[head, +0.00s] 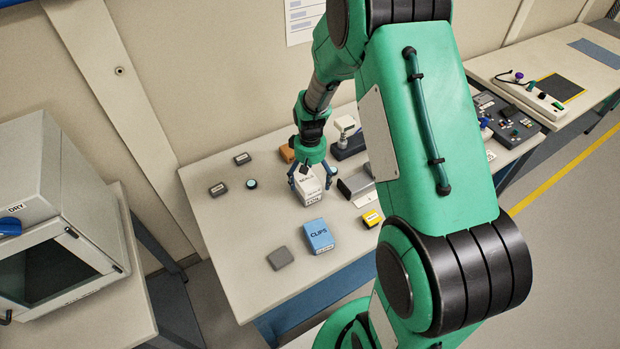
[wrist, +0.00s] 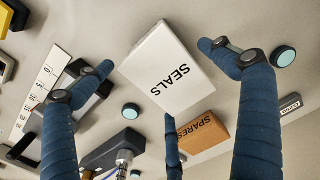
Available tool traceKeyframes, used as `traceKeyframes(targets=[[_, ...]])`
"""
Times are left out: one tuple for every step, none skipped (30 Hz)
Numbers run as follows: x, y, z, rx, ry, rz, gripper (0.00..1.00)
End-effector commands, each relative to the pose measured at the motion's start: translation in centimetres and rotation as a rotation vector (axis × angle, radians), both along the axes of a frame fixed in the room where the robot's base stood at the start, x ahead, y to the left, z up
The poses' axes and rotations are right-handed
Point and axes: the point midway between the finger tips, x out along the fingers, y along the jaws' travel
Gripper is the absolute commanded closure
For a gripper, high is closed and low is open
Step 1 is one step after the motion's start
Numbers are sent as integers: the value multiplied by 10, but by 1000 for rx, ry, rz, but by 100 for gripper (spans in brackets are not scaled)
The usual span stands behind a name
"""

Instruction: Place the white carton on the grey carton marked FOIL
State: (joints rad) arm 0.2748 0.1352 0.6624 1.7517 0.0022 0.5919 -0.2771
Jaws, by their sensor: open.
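The white carton (head: 307,182), its top marked SEALS, is under my gripper on the table; it also shows in the wrist view (wrist: 167,72). My gripper (head: 310,177) is open, its blue fingers spread around the carton. In the wrist view gaps show between the fingers (wrist: 158,68) and the carton's sides. The head view shows a small label low on the front of this box or stack, perhaps reading FOIL; it is too small to be sure. I cannot clearly separate a grey carton beneath the white one.
A blue CLIPS box (head: 318,236) stands in front, with a grey block (head: 280,258) to its left and a yellow item (head: 372,218) to its right. An orange SPARES box (wrist: 203,132) is close by. Small dark boxes (head: 218,189) lie left. The table's front left is clear.

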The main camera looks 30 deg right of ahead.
Motion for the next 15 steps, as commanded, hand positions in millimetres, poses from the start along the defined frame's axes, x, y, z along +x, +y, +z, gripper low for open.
traceKeyframes(targets=[[0,0,0,0,0,0,6],[0,0,0,0,0,0,6],[0,0,1,0,0,0,6],[0,0,1,0,0,0,6],[0,0,2,0,0,0,6],[0,0,4,0,0,0,6],[0,0,5,0,0,0,6],[0,0,7,0,0,0,6],[0,0,10,0,0,0,6],[0,0,13,0,0,0,6],[0,0,16,0,0,0,6],[0,0,20,0,-1,0,6],[1,0,24,0,-2,0,6],[1,0,29,-1,-2,0,6],[1,0,35,-1,-3,0,6]])
